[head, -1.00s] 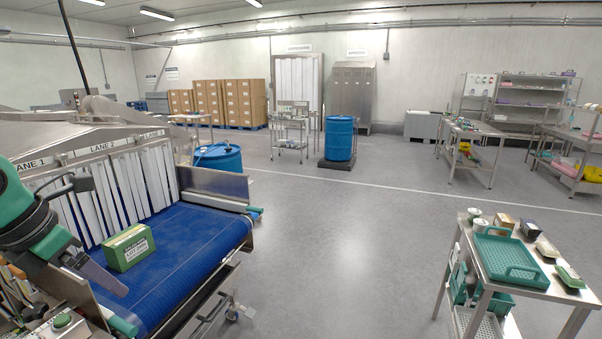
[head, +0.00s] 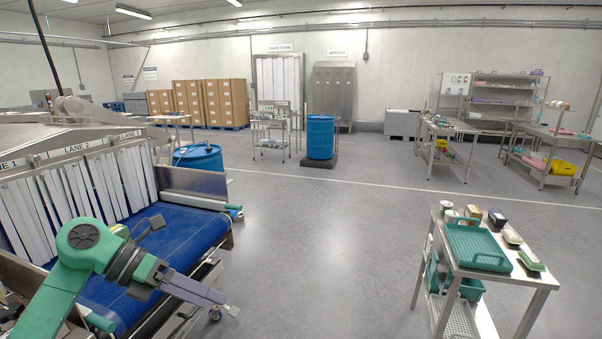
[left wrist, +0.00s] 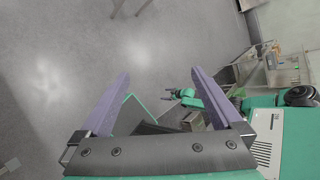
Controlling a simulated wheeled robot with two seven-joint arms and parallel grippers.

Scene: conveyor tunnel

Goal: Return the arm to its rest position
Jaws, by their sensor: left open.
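My left gripper (head: 216,301) is open and empty over the front right edge of the blue conveyor belt (head: 188,236). My left arm, green and dark grey, crosses the belt from the lower left. The green box on the belt is almost wholly hidden behind this arm; only a small bit of it (head: 121,230) seems to show. A small green arm with a gripper (left wrist: 176,95), apparently my right one, shows in the left wrist view, too small to read its jaws.
White strip curtains (head: 75,190) hang in the lane openings behind the belt. A steel cart (head: 530,277) with a teal tray (head: 478,262) and small packs stands at the right. Blue drums (head: 320,137) stand farther back. The floor between belt and cart is clear.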

